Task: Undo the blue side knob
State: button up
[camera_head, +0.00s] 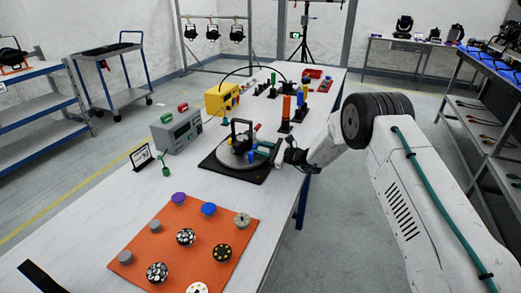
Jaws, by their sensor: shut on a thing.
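A dark lamp fixture with an upright black yoke (234,130) stands on a grey round plate (232,170) over a black square base (207,163), mid-table. A small red part (257,127) shows at its upper right. The blue side knob (251,156) shows small on the right side of the fixture. My gripper (262,153) reaches in from the right, level with the knob, and is shut on it. The fingers partly hide the knob, and its fine detail is too small to tell.
An orange mat (203,242) with several round knobs and discs lies in front. A grey meter box (177,131) and a yellow box (222,99) stand left of and behind the fixture. Several coloured posts (286,108) stand behind it. The table's right edge runs under my arm.

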jog(key=shift+d, duration=0.1)
jog(key=o, duration=0.7)
jog(key=shift+v, duration=3.85)
